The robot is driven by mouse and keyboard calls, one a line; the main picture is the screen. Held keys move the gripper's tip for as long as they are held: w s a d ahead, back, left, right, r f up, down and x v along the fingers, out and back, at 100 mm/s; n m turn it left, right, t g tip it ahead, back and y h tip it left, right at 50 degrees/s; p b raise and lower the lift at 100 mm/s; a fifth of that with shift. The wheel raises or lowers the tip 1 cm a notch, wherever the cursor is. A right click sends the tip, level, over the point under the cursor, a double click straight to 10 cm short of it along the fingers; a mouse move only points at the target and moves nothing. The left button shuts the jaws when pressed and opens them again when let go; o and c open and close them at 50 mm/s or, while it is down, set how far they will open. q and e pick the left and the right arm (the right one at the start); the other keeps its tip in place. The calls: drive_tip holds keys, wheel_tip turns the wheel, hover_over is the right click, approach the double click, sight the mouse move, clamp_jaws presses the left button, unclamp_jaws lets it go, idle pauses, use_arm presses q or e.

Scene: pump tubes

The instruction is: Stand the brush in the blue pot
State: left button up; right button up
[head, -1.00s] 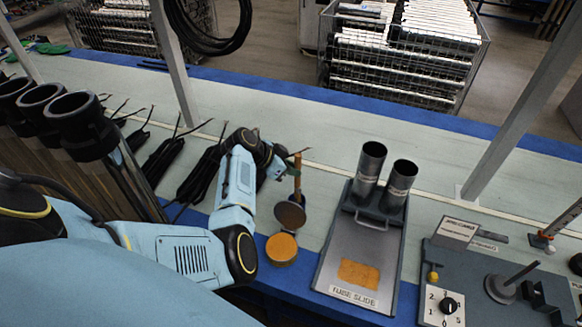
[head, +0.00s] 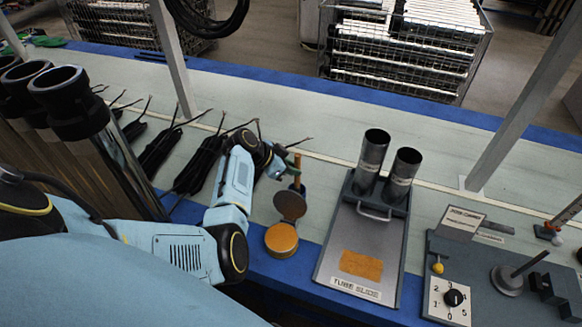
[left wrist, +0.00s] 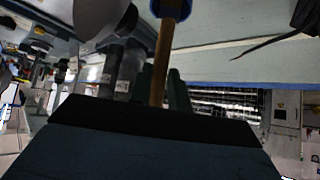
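The brush (head: 297,172) stands about upright, its wooden handle thin and brown. Its lower end is at the blue pot (head: 299,188), partly hidden behind a dark round lid. In the left wrist view, which is upside down, the brush handle (left wrist: 160,60) runs up to the blue pot's rim (left wrist: 171,9) and seems to enter it. My left gripper (head: 287,161) is at the upper handle, with green fingers on either side of it; it looks shut on the handle. The fingertips are small and partly hidden. My right gripper is not in view.
An open round tin (head: 281,239) with orange contents stands in front of the pot, its dark lid (head: 291,205) raised. The tube slide (head: 347,285) with two metal tubes stands right. Black pouches (head: 200,165) lie left, beside large dark tubes (head: 70,100).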

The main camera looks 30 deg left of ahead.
use_arm(q)
drive_tip(key=o, duration=0.5)
drive_tip(key=p+v, duration=0.2)
drive_tip(key=v, duration=1.1)
drive_tip(key=shift+s+r+p, duration=0.15)
drive_tip(key=shift+p, duration=0.2)
